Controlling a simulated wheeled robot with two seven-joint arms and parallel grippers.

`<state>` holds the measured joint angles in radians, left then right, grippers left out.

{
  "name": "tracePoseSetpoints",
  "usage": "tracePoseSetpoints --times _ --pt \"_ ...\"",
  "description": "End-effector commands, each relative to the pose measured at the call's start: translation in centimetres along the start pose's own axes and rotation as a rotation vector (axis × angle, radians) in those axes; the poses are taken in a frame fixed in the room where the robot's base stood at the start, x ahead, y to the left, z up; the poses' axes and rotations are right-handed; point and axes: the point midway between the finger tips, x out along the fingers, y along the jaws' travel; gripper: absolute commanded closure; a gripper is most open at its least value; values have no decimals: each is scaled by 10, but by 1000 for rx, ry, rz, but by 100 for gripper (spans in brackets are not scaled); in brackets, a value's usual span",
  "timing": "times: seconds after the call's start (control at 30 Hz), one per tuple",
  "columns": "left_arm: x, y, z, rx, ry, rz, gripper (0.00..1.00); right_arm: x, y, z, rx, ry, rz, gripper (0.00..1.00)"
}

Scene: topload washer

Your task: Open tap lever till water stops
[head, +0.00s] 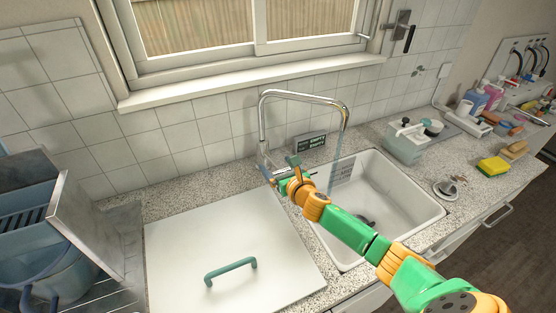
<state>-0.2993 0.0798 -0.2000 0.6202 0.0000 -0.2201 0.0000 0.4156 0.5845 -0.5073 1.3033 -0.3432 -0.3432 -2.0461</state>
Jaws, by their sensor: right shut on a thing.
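The chrome tap (305,95) stands behind the sink, its spout arching over the white basin (405,215). A faint bluish streak of water (334,165) hangs below the spout. My right gripper (268,174) reaches across the basin from the lower right to the foot of the tap. It is shut on the tap lever there, which the fingers mostly hide. The lever's exact angle cannot be told. My left gripper is out of view.
A white lid with a green handle (231,270) covers the counter left of the basin. A small dark sign (310,143) stands behind the tap. A grey-green dispenser (405,143), a yellow sponge (493,167) and bottles are on the right. A blue bin (40,245) is at the left.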

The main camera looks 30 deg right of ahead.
Motion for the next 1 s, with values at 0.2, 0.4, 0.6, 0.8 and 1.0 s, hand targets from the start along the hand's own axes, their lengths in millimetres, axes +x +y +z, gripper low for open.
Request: tracePoseSetpoints --times 0.2,0.4,0.6,0.8,1.0 --pt "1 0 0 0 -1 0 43 0 -1 1 -2 -5 -2 5" --pt "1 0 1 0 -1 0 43 0 -1 1 -2 -4 -2 0" --pt "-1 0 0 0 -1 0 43 -9 -1 0 -3 -3 -1 0" --pt "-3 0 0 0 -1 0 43 -40 -1 0 -5 -3 -1 0" --pt "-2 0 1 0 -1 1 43 -63 -1 0 -4 -3 -1 0"
